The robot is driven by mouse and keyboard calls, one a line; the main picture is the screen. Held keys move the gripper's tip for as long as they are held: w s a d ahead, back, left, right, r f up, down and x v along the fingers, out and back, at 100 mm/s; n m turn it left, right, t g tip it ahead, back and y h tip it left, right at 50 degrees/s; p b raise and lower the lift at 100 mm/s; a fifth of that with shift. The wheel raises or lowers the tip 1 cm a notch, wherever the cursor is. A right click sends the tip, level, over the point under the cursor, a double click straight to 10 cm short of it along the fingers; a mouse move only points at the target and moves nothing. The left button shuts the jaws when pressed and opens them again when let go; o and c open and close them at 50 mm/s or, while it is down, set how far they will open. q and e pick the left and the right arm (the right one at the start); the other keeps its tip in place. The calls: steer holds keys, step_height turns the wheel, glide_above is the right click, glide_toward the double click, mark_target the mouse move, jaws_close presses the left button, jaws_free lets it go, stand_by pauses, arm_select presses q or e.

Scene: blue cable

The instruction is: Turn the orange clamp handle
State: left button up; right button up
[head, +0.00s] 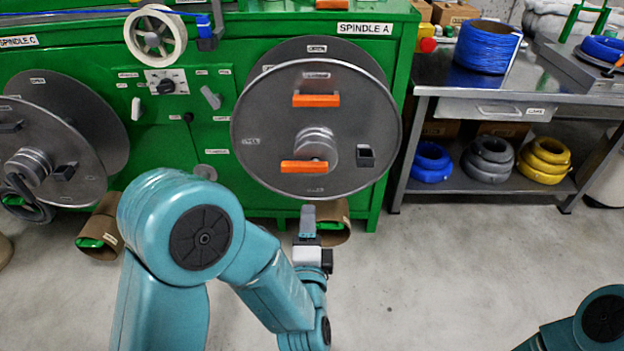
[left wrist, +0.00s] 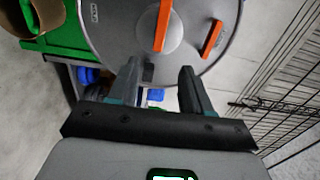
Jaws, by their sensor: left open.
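The grey disc of Spindle A (head: 258,140) faces me on the green machine. It carries two orange bars: one across its centre hub (head: 304,167), which looks like the clamp handle, and another orange bar (head: 316,100) above it. In the left wrist view the hub bar (left wrist: 162,25) is at the top middle and the other bar (left wrist: 212,38) is to its right. My left gripper (head: 308,210) is below the disc in the head view, apart from both bars. Its two fingers (left wrist: 159,82) are spread and nothing is between them. My right gripper is out of view.
A steel workbench (head: 440,72) stands right of the machine, with a blue cable coil (head: 487,45) on top and coils below. Spindle C's disc (head: 60,150) is at left. A cardboard roll (head: 335,222) lies under Spindle A. The floor in front is clear.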

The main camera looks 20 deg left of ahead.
mark_target(310, 170)
arm_select(q)
steer(key=b+x, duration=0.2)
steer(key=x, duration=1.3)
steer(key=shift+w+a, duration=0.15)
steer(key=shift+w, duration=0.1)
jaws_close()
